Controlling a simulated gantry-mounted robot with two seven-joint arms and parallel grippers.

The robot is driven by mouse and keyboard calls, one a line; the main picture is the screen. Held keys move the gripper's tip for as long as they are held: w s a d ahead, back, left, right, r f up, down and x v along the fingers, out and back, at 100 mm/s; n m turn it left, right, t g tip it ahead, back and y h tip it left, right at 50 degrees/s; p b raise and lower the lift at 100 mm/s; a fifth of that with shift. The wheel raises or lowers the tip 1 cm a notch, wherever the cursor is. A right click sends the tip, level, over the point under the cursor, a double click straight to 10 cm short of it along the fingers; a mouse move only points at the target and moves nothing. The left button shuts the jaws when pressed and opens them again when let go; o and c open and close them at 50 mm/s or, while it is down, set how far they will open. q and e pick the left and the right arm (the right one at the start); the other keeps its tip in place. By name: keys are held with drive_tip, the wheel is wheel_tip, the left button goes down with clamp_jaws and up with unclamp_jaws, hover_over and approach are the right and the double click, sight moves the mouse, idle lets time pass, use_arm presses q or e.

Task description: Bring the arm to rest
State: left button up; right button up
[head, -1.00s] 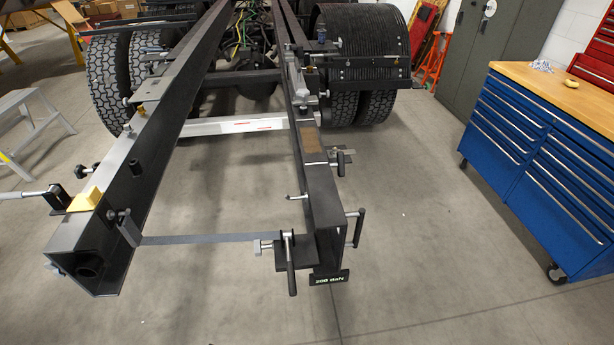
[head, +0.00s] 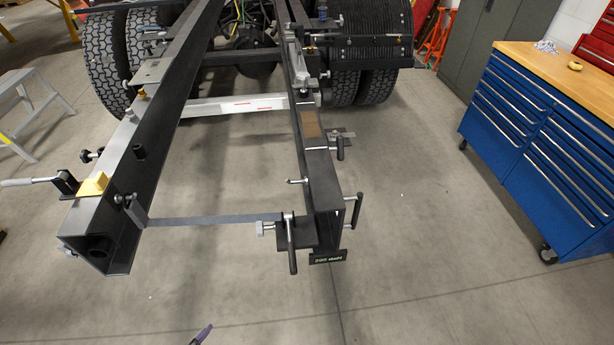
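Neither of my grippers can be made out in the head view. A small dark, purple-edged tip (head: 201,335) shows at the bottom edge, left of centre; I cannot tell what it belongs to. It is apart from the truck frame. Two long dark frame rails, the left rail (head: 128,190) and the right rail (head: 318,170), run away from me toward the wheels. A thin grey strap (head: 212,219) spans between their near ends. A silver crossbar (head: 235,106) joins them farther back.
A blue drawer cabinet (head: 535,150) with a wooden top stands at right, a small yellow roll (head: 575,66) on it. A grey step stool (head: 35,110) stands at left. A lever clamp (head: 65,182) sticks out from the left rail. The floor between is clear.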

use_arm(q)
drive_tip(key=s+a+f+n+g+y, duration=0.1)
drive_tip(key=s+a+f+n+g, duration=0.1)
drive_tip(key=s+n+g, duration=0.45)
wheel_tip(320, 180, up, 38)
drive_tip(key=t+p, duration=0.1)
drive_tip(key=p, duration=3.7)
drive_tip(key=shift+s+t, duration=0.35)
drive_tip(key=shift+s, duration=0.05)
